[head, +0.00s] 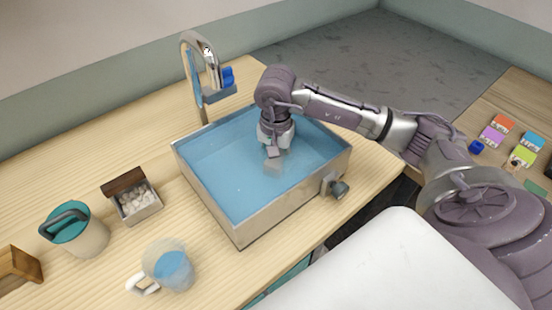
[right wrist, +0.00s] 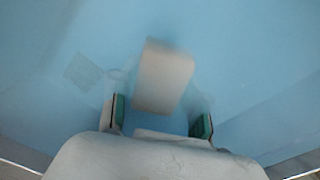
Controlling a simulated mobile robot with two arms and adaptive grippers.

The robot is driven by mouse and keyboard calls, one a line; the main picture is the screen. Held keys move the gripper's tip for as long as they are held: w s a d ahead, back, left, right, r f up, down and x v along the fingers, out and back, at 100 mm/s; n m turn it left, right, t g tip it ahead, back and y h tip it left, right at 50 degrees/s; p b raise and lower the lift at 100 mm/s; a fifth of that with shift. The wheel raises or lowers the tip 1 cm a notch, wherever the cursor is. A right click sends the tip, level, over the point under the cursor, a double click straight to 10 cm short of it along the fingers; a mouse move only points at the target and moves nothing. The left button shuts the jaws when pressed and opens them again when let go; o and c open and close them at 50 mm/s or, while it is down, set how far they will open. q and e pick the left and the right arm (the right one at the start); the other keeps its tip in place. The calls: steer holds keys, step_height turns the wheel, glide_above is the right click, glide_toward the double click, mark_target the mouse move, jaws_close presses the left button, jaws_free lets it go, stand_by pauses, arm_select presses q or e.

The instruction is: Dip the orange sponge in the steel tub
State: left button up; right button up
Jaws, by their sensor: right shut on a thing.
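The steel tub (head: 240,233) is a rectangular metal basin on the wooden counter, filled with blue water. My right gripper (head: 274,152) points down into the tub, with its fingertips at or under the water. It is shut on a pale block (right wrist: 164,77), which also shows blurred under the water in the head view (head: 274,167). The block looks greyish beige through the blue water, so I cannot tell whether it is the orange sponge. In the right wrist view, the fingers (right wrist: 160,115) are on either side of its near end. My left gripper is not in view.
A tap (head: 200,75) stands behind the tub, and a valve (head: 338,187) sticks out of its front. A mug (head: 172,270), an open box (head: 138,205) and a teal-lidded container (head: 85,235) stand left. Coloured blocks, one orange (head: 503,123), lie on the right table.

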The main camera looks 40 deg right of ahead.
steer(key=shift+r, duration=0.1)
steer(key=shift+r+p, duration=2.95)
steer(key=shift+r, duration=2.5)
step_height(320, 180, up, 5)
steer(key=p, duration=0.2)
steer(key=shift+p, duration=0.3)
